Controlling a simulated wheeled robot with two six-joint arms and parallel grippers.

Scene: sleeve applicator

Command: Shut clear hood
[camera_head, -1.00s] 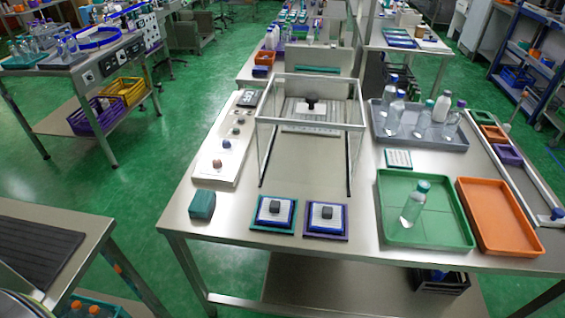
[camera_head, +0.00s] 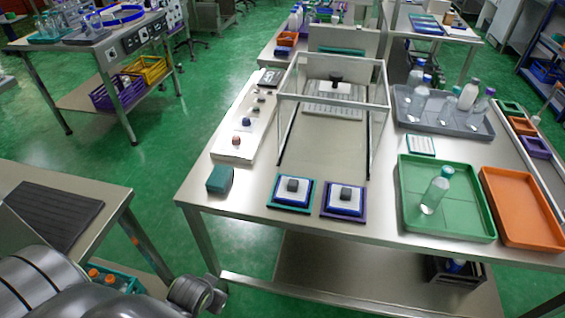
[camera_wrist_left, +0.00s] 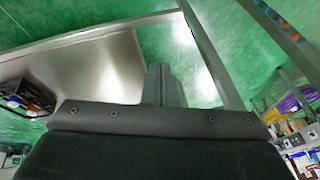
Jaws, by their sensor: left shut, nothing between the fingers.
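The clear hood (camera_head: 333,101) is a see-through box with pale edges, standing toward the back of the steel bench in the head view. A dark knob on a pale block (camera_head: 336,77) shows through it. Dark rails (camera_head: 369,160) run along both sides at its foot, with bare bench between them. In the left wrist view my left gripper (camera_wrist_left: 164,75) is shut and empty, above the floor and a steel surface. It is well away from the hood. My left arm shows at the lower left of the head view. My right gripper is not in view.
Two square pads (camera_head: 291,193) (camera_head: 344,199) and a teal block (camera_head: 220,179) lie along the bench's front. A green tray (camera_head: 448,232) with a bottle, an orange tray (camera_head: 521,205) and a grey bottle tray (camera_head: 472,131) stand right. A control panel (camera_head: 234,148) lies left of the hood.

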